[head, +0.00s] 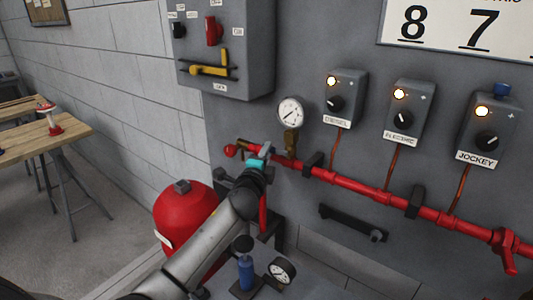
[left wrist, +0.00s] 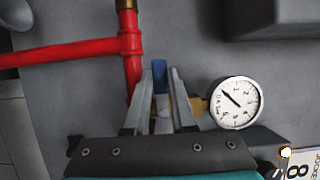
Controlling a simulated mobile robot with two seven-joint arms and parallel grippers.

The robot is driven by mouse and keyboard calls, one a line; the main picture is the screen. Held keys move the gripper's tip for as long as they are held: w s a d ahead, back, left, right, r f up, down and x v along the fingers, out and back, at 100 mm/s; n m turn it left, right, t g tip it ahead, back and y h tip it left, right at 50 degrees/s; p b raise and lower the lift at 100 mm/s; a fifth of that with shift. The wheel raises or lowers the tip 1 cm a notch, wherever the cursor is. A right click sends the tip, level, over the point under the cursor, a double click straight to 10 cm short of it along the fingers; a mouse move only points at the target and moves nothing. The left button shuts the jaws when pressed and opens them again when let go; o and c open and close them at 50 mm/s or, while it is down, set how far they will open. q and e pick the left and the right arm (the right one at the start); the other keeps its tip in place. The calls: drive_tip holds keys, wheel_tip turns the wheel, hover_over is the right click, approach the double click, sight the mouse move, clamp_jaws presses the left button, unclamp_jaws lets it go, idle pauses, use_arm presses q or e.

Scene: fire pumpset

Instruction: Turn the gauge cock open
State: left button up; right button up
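The pressure gauge (head: 291,112) stands on a brass fitting (head: 290,143) above the red pipe on the grey panel. In the left wrist view the gauge (left wrist: 235,103) is right of my fingers, its brass stem partly hidden behind one finger. A blue handle (left wrist: 160,79), apparently the gauge cock's, sits between the fingertips of my left gripper (left wrist: 160,85). The fingers look closed against both its sides. In the head view my left gripper (head: 266,150) is at the pipe, just left of the fitting, and hides the handle. My right gripper is not seen.
A grey box (head: 226,45) hangs above left. A red rounded vessel (head: 184,212) stands behind my left arm. A second gauge (head: 282,270) is below.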

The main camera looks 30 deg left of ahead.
use_arm(q)
clamp_jaws()
idle(0.9)
